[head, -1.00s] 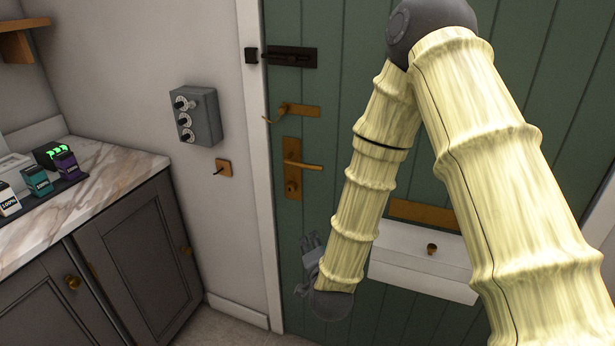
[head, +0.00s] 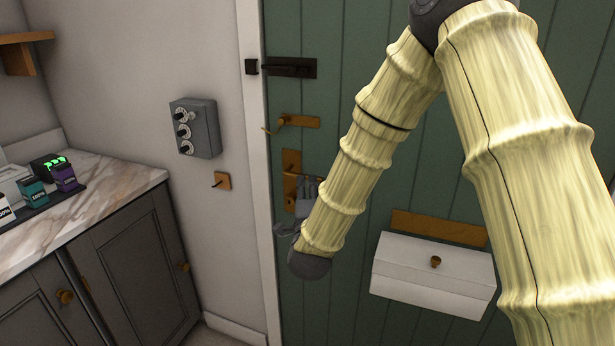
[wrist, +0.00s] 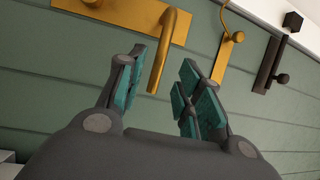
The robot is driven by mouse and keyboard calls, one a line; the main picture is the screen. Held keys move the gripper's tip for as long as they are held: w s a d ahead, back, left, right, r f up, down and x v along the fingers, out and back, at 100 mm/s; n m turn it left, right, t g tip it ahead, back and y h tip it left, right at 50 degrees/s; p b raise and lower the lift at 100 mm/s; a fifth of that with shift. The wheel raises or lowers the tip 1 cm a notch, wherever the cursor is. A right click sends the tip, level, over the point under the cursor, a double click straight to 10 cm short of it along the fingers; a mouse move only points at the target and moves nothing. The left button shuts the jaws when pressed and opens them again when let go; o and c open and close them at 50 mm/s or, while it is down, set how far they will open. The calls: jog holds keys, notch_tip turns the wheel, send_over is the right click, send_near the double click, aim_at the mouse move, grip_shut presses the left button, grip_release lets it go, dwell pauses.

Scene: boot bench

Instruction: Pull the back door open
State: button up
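The green back door (head: 370,75) stands flush with its white frame in the head view. Its brass lever handle (head: 291,162) is partly hidden behind my gripper (head: 298,208). In the wrist view my gripper (wrist: 158,78) is open, with teal pads on its fingers. The brass lever (wrist: 172,45) shows between the fingertips, seemingly just beyond them; I cannot tell whether they touch. Above the handle are a brass hook latch (head: 298,122) and a black bolt (head: 290,67). Both also show in the wrist view, the latch (wrist: 228,42) and the bolt (wrist: 270,62).
A white box (head: 432,272) with a brass knob juts from the door, right of my forearm. A grey dial box (head: 195,128) and a brass hook (head: 222,181) are on the left wall. A marble-topped cabinet (head: 125,180) stands at left.

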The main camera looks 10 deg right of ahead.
aim_at(307, 178)
jog(key=shift+p+x, duration=0.5)
jog(key=shift+x, duration=2.45)
grip_shut()
jog(key=shift+f, duration=0.1)
